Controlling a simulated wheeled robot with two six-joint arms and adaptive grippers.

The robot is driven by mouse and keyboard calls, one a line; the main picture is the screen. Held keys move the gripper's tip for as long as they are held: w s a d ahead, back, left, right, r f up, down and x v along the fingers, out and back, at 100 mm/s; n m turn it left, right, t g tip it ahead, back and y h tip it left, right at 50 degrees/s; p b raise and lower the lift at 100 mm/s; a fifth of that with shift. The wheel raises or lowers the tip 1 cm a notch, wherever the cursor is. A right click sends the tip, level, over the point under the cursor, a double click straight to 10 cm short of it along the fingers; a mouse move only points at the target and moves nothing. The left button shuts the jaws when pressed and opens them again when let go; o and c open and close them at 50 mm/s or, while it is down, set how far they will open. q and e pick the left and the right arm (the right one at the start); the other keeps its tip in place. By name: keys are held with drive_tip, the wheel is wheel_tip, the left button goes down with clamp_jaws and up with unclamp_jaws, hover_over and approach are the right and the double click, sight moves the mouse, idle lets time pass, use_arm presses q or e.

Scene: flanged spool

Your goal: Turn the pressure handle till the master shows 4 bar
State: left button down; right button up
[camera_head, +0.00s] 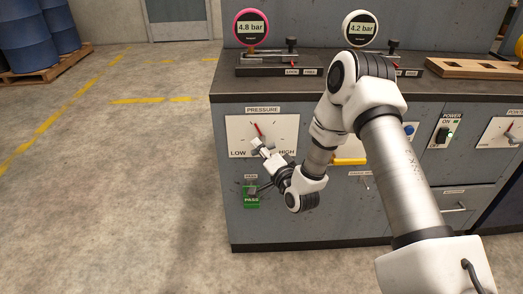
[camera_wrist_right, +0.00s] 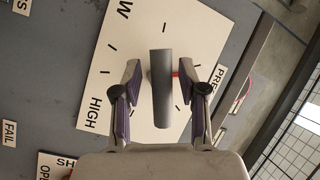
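In the right wrist view the grey pressure handle (camera_wrist_right: 161,95) stands between the fingers of my right gripper (camera_wrist_right: 174,78). The fingers are open, with a gap on each side of the handle. In the head view the right gripper (camera_head: 262,148) is in front of the dial and hides most of the handle. One round gauge with a pink rim (camera_head: 251,28) reads 4.8 bar; another with a white rim (camera_head: 361,28) reads 4.2 bar. My left gripper is out of view.
A power switch (camera_head: 443,135) with a green light is farther right. A wooden tray (camera_head: 452,68) lies on the bench.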

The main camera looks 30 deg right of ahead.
clamp_jaws()
drive_tip(key=shift+r+n+g+p, duration=0.3)
drive_tip(key=shift+n+p, duration=0.3)
drive_tip(key=shift+p, duration=0.4)
drive_tip(key=shift+f, duration=0.25)
drive_tip(key=shift+o, duration=2.1)
unclamp_jaws()
drive_tip(key=shift+f, duration=0.1)
drive_tip(key=s+a, duration=0.1)
drive_tip(key=s, duration=1.1)
drive_tip(key=shift+r, duration=0.45)
